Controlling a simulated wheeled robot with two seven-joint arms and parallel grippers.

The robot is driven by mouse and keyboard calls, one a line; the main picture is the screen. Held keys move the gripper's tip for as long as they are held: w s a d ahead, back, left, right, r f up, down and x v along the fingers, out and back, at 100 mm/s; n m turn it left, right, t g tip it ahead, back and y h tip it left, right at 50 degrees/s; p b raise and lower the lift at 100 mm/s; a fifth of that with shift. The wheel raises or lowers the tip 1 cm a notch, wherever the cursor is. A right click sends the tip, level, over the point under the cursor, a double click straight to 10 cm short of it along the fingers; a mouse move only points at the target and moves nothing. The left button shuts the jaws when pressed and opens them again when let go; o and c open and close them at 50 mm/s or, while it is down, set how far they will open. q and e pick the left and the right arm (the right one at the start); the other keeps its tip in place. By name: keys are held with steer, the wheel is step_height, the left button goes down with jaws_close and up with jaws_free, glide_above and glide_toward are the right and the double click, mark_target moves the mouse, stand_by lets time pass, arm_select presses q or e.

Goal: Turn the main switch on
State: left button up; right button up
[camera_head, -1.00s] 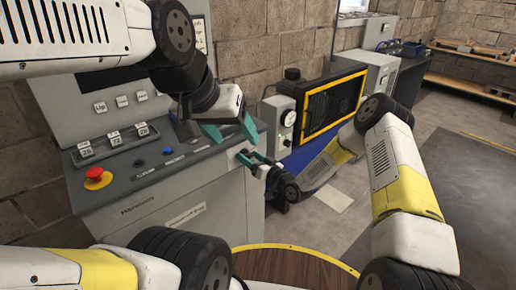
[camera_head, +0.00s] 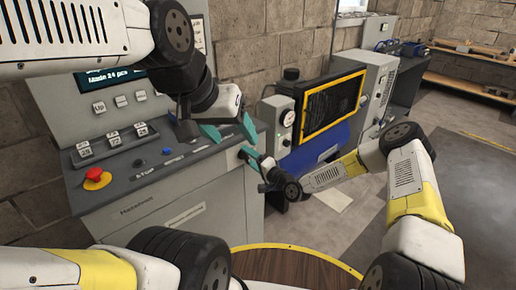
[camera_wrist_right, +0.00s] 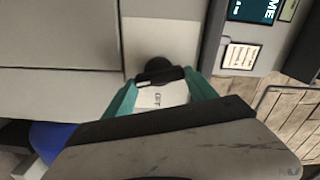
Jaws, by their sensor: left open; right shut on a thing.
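The main switch is a black rotary knob (camera_wrist_right: 162,72) with a white mark on its bar, seen in the right wrist view. It sits on a pale plate with small lettering, partly hidden by my gripper. My right gripper (camera_wrist_right: 160,84) has its teal fingers shut on the knob from both sides. In the head view my right gripper (camera_head: 247,155) is at the right side of the grey console (camera_head: 170,195), and the knob is hard to make out. My left gripper (camera_head: 228,129) is open and empty above the console's right end. A screen (camera_head: 112,75) shows lit text.
The console top carries a red emergency button (camera_head: 96,175), small counters (camera_head: 114,138) and other buttons. A gauge box (camera_head: 280,121) and a yellow-framed black panel (camera_head: 333,105) stand to the right. A round wooden table (camera_head: 285,266) is in front.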

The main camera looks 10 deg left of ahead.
steer(key=shift+d+f+m, duration=0.1)
steer(key=shift+m, duration=1.4)
steer(key=o, duration=1.4)
steer(key=shift+c, duration=0.2)
steer(key=v, duration=0.7)
steer(key=shift+s+d, duration=0.25)
steer(key=shift+d, duration=0.05)
